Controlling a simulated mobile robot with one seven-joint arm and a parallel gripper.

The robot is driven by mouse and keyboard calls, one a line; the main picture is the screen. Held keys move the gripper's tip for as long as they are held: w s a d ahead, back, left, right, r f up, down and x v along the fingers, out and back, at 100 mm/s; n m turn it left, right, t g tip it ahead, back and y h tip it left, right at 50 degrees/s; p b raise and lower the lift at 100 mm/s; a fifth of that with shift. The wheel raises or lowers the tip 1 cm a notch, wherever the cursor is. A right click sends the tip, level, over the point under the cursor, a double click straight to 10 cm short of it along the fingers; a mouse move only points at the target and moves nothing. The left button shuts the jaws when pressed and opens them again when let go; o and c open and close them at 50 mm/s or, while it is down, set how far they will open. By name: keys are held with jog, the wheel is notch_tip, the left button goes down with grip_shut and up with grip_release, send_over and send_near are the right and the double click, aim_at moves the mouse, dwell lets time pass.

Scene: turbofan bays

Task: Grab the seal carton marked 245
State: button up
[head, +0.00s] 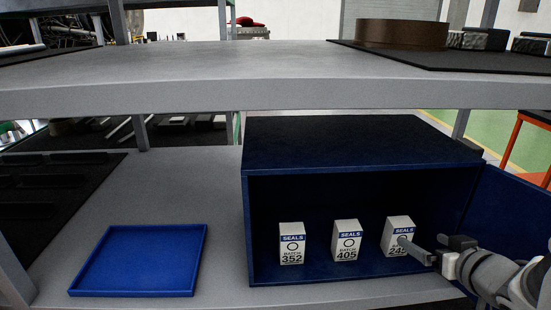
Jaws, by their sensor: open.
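The seal carton marked 245 (398,229) is a small white box with a blue SEALS band. It stands upright at the right inside an open blue cabinet (350,150) on the shelf. My gripper (415,250) comes in from the lower right, its visible finger in front of the carton and covering part of its face. The jaws are open. I cannot tell whether a finger touches the carton. The second finger is not clearly seen.
Two similar cartons, 405 (346,241) and 352 (291,244), stand to the left in the cabinet. The cabinet's blue door (512,210) is open at the right. An empty blue tray (140,261) lies at left. A grey upper shelf (230,93) spans above.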

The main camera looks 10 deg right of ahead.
aim_at(405, 232)
jog(key=x, duration=0.8)
jog(key=shift+f, duration=0.2)
jog(key=b+x, duration=0.1)
jog(key=x, duration=0.4)
jog(key=shift+w+a+f+b, duration=0.1)
jog(key=shift+w+b, duration=0.1)
jog(key=shift+b, duration=0.2)
jog(key=shift+w, duration=0.3)
jog(key=c, duration=1.4)
